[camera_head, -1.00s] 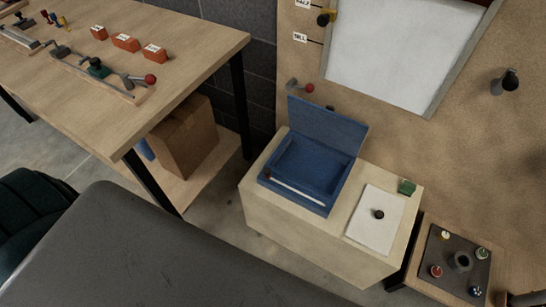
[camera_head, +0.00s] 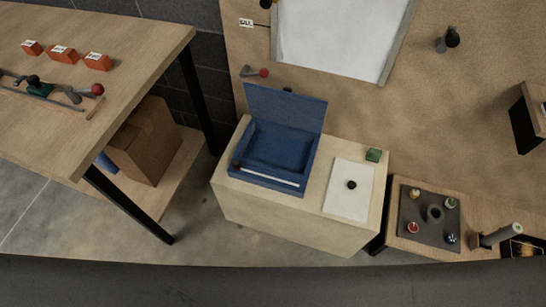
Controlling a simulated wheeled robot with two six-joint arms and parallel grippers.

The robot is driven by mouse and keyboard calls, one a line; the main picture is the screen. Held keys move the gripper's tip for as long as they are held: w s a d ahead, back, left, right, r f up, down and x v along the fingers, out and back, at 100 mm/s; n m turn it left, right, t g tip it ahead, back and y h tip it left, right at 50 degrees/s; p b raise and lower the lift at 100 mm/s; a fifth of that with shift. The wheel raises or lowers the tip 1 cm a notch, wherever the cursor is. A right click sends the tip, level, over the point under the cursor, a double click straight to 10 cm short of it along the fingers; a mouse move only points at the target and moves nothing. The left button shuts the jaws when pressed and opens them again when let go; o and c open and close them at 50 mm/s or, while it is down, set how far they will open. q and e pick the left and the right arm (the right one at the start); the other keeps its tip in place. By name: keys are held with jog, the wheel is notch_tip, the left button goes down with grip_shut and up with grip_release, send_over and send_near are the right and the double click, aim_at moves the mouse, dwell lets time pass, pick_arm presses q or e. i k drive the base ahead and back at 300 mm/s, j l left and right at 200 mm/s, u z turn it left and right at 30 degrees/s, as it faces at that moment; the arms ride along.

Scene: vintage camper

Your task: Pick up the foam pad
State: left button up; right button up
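I cannot tell for sure which thing is the foam pad. A small green block (camera_head: 373,155) lies on the back right corner of the pale cabinet (camera_head: 285,221). A flat white sheet or pad (camera_head: 345,203) lies on the right of the cabinet top, with a small black knob (camera_head: 351,184) on it. A blue box (camera_head: 258,178) with its lid raised stands on the left of the top. A thin white rod with a dark end lies along the box's front. Neither of my grippers shows.
A wooden workbench (camera_head: 130,62) with orange blocks (camera_head: 64,54) stands at the left, a cardboard box (camera_head: 145,142) beneath. A low table (camera_head: 468,212) at the right bears a dark mat (camera_head: 408,218) with several small items. A dark grey surface fills the bottom edge.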

aim_at(349, 192)
jog(key=z, duration=0.95)
jog(key=l+u, duration=0.1)
jog(key=i+l, duration=0.05)
jog(key=l, duration=0.05)
